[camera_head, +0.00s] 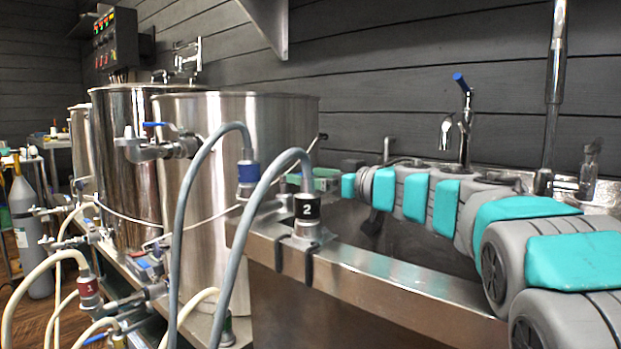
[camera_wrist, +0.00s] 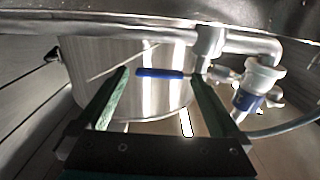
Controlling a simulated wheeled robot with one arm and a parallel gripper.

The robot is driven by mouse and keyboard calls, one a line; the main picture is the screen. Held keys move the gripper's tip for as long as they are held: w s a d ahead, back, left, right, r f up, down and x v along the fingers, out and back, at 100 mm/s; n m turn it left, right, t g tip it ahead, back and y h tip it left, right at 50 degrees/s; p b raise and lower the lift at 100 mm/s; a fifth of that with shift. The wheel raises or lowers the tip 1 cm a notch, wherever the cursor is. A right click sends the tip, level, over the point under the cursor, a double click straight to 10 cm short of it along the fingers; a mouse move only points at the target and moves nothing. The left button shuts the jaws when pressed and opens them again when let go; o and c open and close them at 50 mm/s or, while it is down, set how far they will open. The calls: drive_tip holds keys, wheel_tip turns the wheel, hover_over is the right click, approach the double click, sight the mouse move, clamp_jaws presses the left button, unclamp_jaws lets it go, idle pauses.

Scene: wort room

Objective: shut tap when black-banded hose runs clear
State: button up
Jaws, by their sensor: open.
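The black-banded hose (camera_head: 262,205) is grey and arches to a coupling with a black band marked 2 (camera_head: 306,207) at the steel sink's rim. Its outlet and any flow from it are hidden. A tap with a blue lever (camera_head: 155,125) sits on the front kettle's upper side. In the wrist view, my gripper (camera_wrist: 158,75) is open, its two green fingers pointing toward a blue lever (camera_wrist: 160,73) that lies across the gap between the tips. I cannot tell whether they touch. A pipe elbow and blue-banded coupling (camera_wrist: 245,101) are to its right.
Steel kettles (camera_head: 128,165) stand along the left. A second grey hose ends at a blue-banded coupling (camera_head: 248,172). A red-banded hose coupling (camera_head: 88,288) is at lower left. The sink rim (camera_head: 390,285) runs beneath my arm, with a faucet (camera_head: 465,125) behind.

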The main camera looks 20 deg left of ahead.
drive_tip(key=shift+a, duration=0.15)
drive_tip(key=shift+c, duration=0.2)
clamp_jaws()
idle(0.6)
